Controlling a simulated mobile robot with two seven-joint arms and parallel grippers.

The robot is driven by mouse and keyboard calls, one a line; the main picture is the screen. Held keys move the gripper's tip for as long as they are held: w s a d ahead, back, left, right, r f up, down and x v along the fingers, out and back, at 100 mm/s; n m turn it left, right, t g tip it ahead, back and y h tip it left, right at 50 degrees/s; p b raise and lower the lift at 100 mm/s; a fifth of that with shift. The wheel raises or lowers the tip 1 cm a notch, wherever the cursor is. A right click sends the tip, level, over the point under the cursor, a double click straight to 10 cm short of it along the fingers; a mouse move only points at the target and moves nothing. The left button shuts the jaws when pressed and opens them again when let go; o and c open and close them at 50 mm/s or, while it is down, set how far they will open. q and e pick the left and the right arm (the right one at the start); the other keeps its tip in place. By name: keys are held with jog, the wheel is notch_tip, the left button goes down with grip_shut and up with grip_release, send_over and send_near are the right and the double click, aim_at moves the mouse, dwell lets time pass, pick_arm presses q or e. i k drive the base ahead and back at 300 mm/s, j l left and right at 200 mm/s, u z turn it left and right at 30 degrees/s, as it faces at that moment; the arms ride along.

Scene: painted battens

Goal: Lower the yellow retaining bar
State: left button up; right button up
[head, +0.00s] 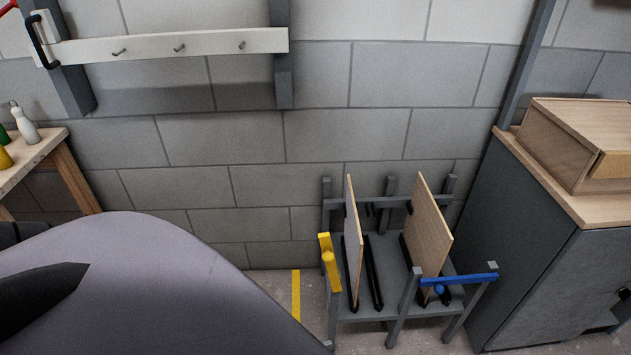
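The yellow retaining bar (324,247) stands upright at the front left post of a low grey rack (400,310) in the head view. A round yellow knob (328,257) sits on it. The blue bar (465,280) lies roughly level across the front of the rack's right bay, between two posts. One thin wooden panel (353,245) stands on edge in the left bay, and another (430,235) stands in the right bay. Neither of my grippers shows. A large grey rounded part of my own body fills the lower left.
A grey cabinet (540,250) with a wooden box (570,145) on top stands close to the rack's right. A wooden table (45,150) with bottles is at the left. A white hook rail (210,42) hangs on the block wall. A yellow floor stripe (295,290) runs left of the rack.

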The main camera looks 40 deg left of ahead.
aim_at(326, 246)
jog(key=i+l+u, duration=0.25)
jog(key=l+u, duration=0.3)
jog(key=i+l+u, duration=0.25)
jog(key=l+u, duration=0.3)
jog(key=l, duration=0.15)
